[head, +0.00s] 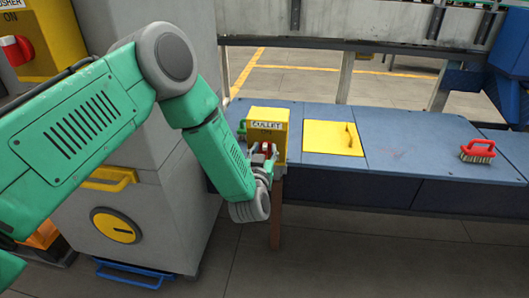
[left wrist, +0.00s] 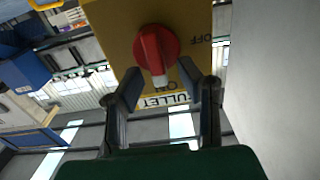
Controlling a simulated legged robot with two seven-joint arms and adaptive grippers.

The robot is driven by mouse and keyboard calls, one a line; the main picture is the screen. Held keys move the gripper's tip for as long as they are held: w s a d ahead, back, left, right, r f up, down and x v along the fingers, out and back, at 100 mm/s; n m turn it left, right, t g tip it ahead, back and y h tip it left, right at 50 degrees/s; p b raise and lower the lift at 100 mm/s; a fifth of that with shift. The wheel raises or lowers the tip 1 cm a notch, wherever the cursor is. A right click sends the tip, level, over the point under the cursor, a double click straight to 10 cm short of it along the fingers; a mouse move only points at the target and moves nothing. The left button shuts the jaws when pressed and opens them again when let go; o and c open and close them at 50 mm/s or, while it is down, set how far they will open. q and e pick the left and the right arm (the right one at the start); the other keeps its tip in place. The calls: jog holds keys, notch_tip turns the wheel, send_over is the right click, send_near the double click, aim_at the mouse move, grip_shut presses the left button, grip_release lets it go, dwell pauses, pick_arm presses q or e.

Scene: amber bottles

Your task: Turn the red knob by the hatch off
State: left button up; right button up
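My left gripper (left wrist: 160,70) is open, with one finger on each side of the pointer end. Whether the fingers touch it I cannot tell. My right gripper is not in view.
A second red knob (head: 17,50) is on another yellow box, marked ON, at the upper left. A grey cabinet with a yellow dial (head: 115,226) stands left of the bench.

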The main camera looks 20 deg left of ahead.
aim_at(259, 151)
pick_arm(q)
grip_shut()
jog(key=n, duration=0.2)
jog(key=a+n+p, duration=0.1)
jog(key=n, duration=0.5)
jog(key=shift+s+a+f+p, duration=0.15)
jog(key=shift+s+f+p, duration=0.1)
jog(key=shift+f+p, duration=0.1)
jog(key=n, duration=0.4)
jog(key=shift+a+f+n, duration=0.2)
jog(key=shift+f+n, duration=0.15)
jog(key=shift+n, duration=0.05)
jog(key=shift+s+a+f+n+b, duration=0.15)
jog(key=shift+n+b, duration=0.15)
jog(key=shift+n, duration=0.55)
jog(key=shift+w+d+f+n+b, duration=0.1)
jog(key=shift+f+n+b, duration=0.15)
jog(key=shift+n, duration=0.55)
jog(key=shift+s+a+f+n+b, duration=0.1)
jog(key=shift+n+b, duration=0.25)
jog(key=shift+n, duration=0.5)
